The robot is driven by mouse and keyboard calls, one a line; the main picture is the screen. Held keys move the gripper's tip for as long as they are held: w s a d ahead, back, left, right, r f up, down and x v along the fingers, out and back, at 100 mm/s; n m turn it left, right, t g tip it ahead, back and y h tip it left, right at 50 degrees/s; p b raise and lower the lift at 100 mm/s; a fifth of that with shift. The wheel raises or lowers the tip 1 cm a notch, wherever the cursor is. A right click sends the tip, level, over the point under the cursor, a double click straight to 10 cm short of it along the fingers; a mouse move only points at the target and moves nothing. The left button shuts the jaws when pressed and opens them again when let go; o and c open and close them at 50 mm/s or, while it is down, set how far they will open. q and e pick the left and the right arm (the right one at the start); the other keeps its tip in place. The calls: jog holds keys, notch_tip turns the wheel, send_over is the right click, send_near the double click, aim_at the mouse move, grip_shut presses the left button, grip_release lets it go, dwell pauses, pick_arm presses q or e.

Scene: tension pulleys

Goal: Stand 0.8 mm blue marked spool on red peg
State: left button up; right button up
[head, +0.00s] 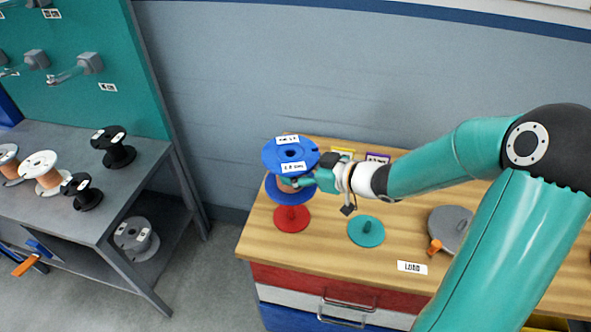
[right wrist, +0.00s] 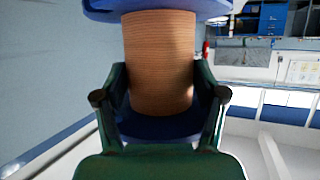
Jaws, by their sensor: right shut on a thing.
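The blue spool (head: 285,160) with copper-coloured wire is held upright, with white labels on its top flange. My right gripper (head: 303,182) is shut on its wound middle; in the right wrist view the fingers lie on both sides of the copper winding (right wrist: 158,55), with a blue flange above and below. The red peg (head: 291,218) has a round red base on the wooden bench. In the head view the spool's lower flange is just above it in the picture, partly covering the base's far edge. The exact height gap cannot be told. My left gripper is not in view.
A teal peg (head: 366,231) stands right of the red one, and a grey disc (head: 450,228) with an orange part (head: 435,246) farther right. A white label (head: 412,267) lies at the bench front. A grey shelf (head: 130,190) with several spools stands left, beyond a gap.

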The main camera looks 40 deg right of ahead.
aim_at(302, 188)
jog(key=shift+f, duration=0.15)
jog(key=shift+f+b, duration=1.25)
jog(key=shift+f, duration=0.05)
jog(key=shift+f, duration=0.2)
dwell(0.5)
jog(key=shift+f+b, duration=1.2)
jog(key=shift+f, duration=0.1)
jog(key=shift+f, duration=0.15)
dwell(0.4)
jog(key=shift+f+b, duration=1.2)
jog(key=shift+f, duration=0.15)
jog(key=shift+f, duration=0.1)
dwell(0.4)
jog(key=shift+f+b, duration=1.25)
jog(key=shift+f, duration=0.15)
jog(key=shift+f, duration=0.1)
dwell(0.3)
